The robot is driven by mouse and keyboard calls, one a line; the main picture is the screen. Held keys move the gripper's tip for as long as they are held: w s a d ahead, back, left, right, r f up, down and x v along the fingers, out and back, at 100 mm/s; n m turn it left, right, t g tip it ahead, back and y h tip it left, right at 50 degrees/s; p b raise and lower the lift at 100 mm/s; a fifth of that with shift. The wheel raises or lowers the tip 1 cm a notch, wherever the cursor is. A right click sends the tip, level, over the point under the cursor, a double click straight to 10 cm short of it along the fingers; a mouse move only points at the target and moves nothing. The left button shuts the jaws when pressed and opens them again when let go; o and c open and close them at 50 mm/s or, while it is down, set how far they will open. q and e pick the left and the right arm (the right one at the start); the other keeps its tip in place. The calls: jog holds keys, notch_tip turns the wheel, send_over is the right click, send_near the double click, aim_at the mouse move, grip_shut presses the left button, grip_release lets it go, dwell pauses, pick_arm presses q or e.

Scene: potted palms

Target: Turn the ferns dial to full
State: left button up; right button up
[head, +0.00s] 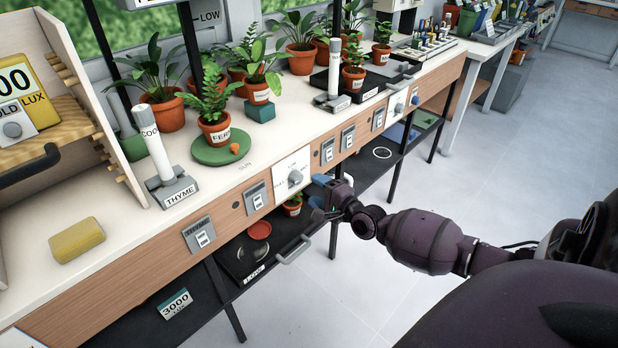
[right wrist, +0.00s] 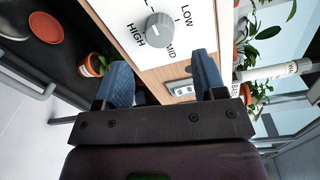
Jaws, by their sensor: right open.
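A grey round dial (head: 295,177) sits on a white plate on the wooden front of the bench, below and right of the fern (head: 209,98) in its labelled pot. In the right wrist view the dial (right wrist: 159,30) has LOW, MID and HIGH printed around it. A pale mark shows on its face; I cannot tell exactly which word it points at. My right gripper (head: 326,190) is just right of the dial plate. In its wrist view its two blue fingers (right wrist: 164,80) are apart and empty, with the dial ahead, beyond the fingertips and not touched. My left gripper is out of view.
Rocker switches (head: 256,198) line the same bench front on both sides. A black lower shelf (head: 275,262) with a handle, a red dish (head: 258,230) and a small potted plant (head: 292,206) sits below. The floor (head: 400,310) to the right is clear.

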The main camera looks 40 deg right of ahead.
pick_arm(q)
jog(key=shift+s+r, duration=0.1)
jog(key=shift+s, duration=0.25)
pick_arm(e)
jog(key=shift+s+d+r, duration=0.1)
jog(key=shift+s, duration=1.05)
jog(key=shift+s+d, duration=0.1)
jog(key=shift+s, duration=1.05)
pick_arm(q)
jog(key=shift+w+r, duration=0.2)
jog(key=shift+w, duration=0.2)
